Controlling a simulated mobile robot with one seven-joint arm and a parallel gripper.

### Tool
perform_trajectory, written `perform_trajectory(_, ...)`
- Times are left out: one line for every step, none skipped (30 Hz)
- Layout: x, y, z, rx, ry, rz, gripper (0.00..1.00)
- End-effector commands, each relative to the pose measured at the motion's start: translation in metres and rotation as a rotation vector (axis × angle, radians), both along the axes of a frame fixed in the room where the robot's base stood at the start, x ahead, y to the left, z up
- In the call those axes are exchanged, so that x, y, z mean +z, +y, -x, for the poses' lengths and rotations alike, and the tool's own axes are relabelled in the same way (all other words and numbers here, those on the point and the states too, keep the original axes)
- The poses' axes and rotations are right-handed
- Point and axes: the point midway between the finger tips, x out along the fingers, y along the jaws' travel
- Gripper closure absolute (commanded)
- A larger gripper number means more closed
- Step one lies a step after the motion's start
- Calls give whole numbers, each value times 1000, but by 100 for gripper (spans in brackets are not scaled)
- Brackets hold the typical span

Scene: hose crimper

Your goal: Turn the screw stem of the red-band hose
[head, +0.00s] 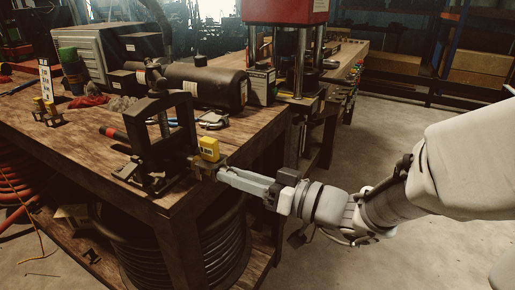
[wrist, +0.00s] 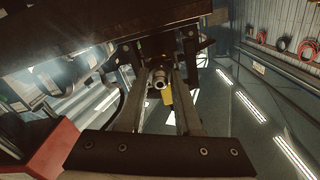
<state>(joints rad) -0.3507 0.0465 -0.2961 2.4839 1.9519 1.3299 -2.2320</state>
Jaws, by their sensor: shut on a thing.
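The red-band hose (head: 120,136) is a short black hose with a red end, lying at the black upright frame (head: 157,140) near the table's front corner. A brass-coloured fitting with a yellow tag (head: 209,148) sits to the right of the frame, at the table edge. My gripper (head: 214,172) reaches in from the right and is shut at this fitting, on what looks like the screw stem. In the wrist view a round, hollow metal stem end (wrist: 160,81) lies between my two fingers, with the yellow tag (wrist: 167,97) beside it. The fingertips partly hide the grip.
The wooden table (head: 65,150) carries a black cylinder (head: 205,84), a grey case (head: 95,55) and small brass fittings (head: 48,112) at left. A red press (head: 287,12) stands behind. Coiled hose (head: 220,250) lies below. The floor at right is clear.

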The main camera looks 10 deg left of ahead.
Motion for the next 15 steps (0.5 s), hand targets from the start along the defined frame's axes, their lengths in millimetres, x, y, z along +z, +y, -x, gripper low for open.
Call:
perform_trajectory(0, 0, 0, 0, 3, -1, 100)
perform_trajectory(0, 0, 0, 0, 6, -2, 100)
perform_trajectory(-1, 0, 0, 0, 10, -4, 100)
perform_trajectory(-1, 0, 0, 0, 16, -7, 100)
perform_trajectory(-1, 0, 0, -1, 22, -9, 100)
perform_trajectory(-2, 0, 0, -1, 34, -14, 100)
perform_trajectory(-2, 0, 0, -1, 44, -18, 100)
perform_trajectory(-2, 0, 0, -2, 57, -23, 100)
perform_trajectory(-3, -1, 0, -2, 74, -30, 100)
perform_trajectory(-3, -1, 0, -2, 89, -36, 100)
perform_trajectory(-3, -1, 0, -2, 106, -44, 100)
perform_trajectory(-3, -1, 0, -1, 131, -55, 100)
perform_trajectory(-3, 0, 0, -1, 152, -64, 100)
perform_trajectory(-3, -1, 0, -2, 174, -72, 100)
perform_trajectory(-4, -1, 0, -2, 204, -86, 100)
